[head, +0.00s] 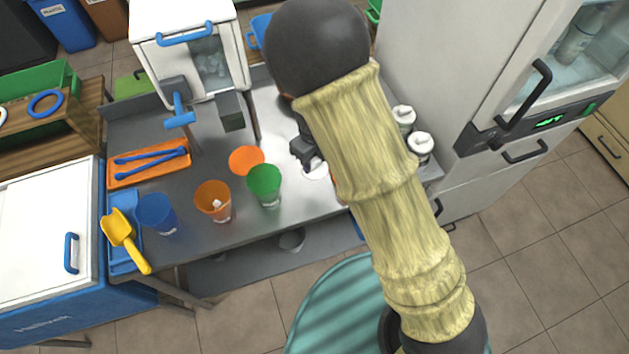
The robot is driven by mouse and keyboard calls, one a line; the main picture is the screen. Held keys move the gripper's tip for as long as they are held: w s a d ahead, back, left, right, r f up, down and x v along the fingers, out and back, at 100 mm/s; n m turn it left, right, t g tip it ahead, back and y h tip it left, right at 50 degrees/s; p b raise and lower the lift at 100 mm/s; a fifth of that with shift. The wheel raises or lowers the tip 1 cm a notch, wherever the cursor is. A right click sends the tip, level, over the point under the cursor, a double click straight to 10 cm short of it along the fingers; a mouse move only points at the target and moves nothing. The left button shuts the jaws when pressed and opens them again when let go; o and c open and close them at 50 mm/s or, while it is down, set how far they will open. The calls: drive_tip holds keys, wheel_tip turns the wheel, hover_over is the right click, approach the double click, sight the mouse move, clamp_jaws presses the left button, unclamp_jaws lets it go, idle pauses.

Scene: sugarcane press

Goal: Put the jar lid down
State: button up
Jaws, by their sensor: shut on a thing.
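My gripper (308,158) is low over the middle of the steel table, partly covered by my own arm. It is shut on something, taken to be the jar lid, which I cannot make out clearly. A white round shape (317,171) shows just beside the fingertips. I cannot tell whether it is the lid or a disc lying on the table. Two white-topped jars (404,117) (421,145) stand at the right end of the table, right of my arm.
An orange disc (247,159), a green cup (264,184), an orange cup (213,200) and a blue cup (157,213) are left of my gripper. An orange tray (118,180) holds blue tongs. A yellow scoop (121,236) lies at the left. The press (231,111) stands behind.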

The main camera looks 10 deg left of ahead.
sight(314, 170)
wheel_tip(314, 170, down, 5)
drive_tip(key=shift+f, duration=0.1)
drive_tip(key=shift+f, duration=1.9)
drive_tip(key=shift+f, duration=0.15)
drive_tip(key=o, duration=0.9)
drive_tip(key=shift+o, duration=0.2)
wheel_tip(314, 170, up, 12)
drive_tip(key=shift+r, duration=0.2)
